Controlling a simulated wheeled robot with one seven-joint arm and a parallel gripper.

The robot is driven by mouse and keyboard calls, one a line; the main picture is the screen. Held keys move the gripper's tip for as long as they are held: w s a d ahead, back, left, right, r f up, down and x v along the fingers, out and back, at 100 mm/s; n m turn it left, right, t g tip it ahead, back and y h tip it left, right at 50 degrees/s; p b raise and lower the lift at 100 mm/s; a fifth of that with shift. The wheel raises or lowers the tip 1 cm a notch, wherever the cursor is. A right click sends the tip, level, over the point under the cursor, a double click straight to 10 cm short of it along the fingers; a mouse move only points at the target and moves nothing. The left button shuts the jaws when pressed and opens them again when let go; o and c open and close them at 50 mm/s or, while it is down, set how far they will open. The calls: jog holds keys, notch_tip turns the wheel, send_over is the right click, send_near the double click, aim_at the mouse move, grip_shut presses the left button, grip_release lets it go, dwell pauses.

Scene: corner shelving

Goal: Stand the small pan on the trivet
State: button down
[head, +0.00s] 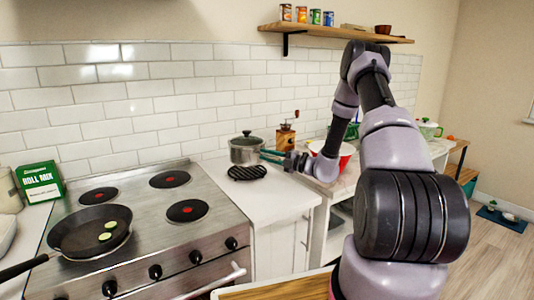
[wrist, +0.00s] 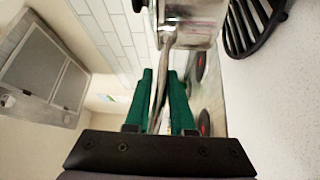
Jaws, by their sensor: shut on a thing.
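The small pan (head: 246,151) is a steel pot with a lid and a dark knob, upright near the tiled wall. My gripper (head: 272,156) reaches in from its right, with green fingers shut on the pan's handle. In the wrist view my gripper (wrist: 160,75) has the thin metal handle (wrist: 164,82) between its fingers, and part of the shiny pan (wrist: 195,14) shows at the top. The black ribbed trivet (head: 247,173) lies on the white counter just in front of the pan; it also shows in the wrist view (wrist: 240,30). I cannot tell whether the pan's base touches the counter.
The stove (head: 150,225) with a frying pan (head: 75,243) is left of the counter (head: 270,200). A wooden grinder (head: 285,138) stands behind my gripper, and a red bowl (head: 345,155) is to its right. The front of the counter is clear.

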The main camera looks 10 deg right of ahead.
jog(key=shift+a+f, duration=0.1)
jog(key=shift+f, duration=2.3)
jog(key=c, duration=0.7)
grip_release()
jog(key=shift+f, duration=0.1)
jog(key=shift+s, duration=0.1)
